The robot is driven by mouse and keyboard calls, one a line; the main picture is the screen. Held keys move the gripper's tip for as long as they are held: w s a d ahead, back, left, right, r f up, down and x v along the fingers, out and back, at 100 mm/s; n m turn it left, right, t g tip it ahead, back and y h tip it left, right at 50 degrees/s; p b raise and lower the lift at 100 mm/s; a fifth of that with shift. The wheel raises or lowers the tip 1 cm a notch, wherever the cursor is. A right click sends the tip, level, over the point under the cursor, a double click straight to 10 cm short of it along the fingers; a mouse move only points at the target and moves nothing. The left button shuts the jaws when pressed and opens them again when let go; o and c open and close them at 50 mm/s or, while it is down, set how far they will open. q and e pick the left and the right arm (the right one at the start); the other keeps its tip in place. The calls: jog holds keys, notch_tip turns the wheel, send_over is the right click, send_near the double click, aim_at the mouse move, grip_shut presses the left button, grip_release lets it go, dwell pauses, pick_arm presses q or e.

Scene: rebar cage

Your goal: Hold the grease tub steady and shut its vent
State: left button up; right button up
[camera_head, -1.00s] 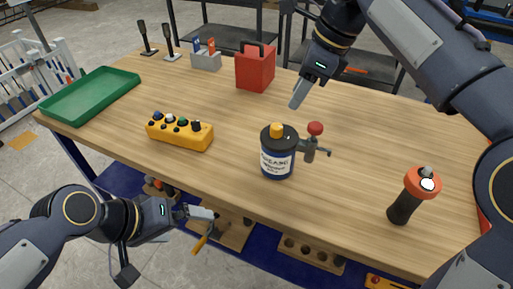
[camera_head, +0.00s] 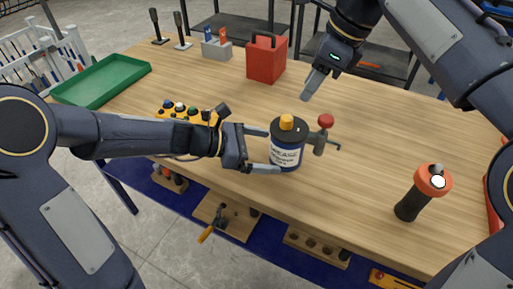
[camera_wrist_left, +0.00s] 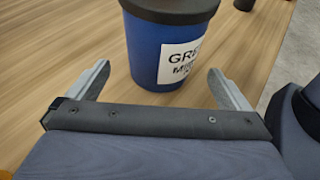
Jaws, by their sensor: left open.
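The grease tub (camera_head: 287,152) stands upright near the table's front edge, blue with a dark lid, a white label and an orange-yellow cap (camera_head: 287,122) on top. A grey fitting with a red knob (camera_head: 326,121) and a side lever stands at its right side. My left gripper (camera_head: 268,151) is open, its fingers pointing at the tub from the left. In the left wrist view the tub (camera_wrist_left: 146,50) is ahead of and between the open fingers (camera_wrist_left: 165,85). My right gripper (camera_head: 308,92) hangs above the table behind the tub; its finger gap is not clear.
A yellow control box (camera_head: 181,113) is partly hidden behind my left arm. A red can (camera_head: 266,60), a grey holder (camera_head: 216,49) and a green tray (camera_head: 101,82) stand farther back. An orange-topped black handled tool (camera_head: 422,190) stands at right.

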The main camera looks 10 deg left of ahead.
aim_at(285, 153)
pick_arm(q)
jog(key=x, duration=0.6)
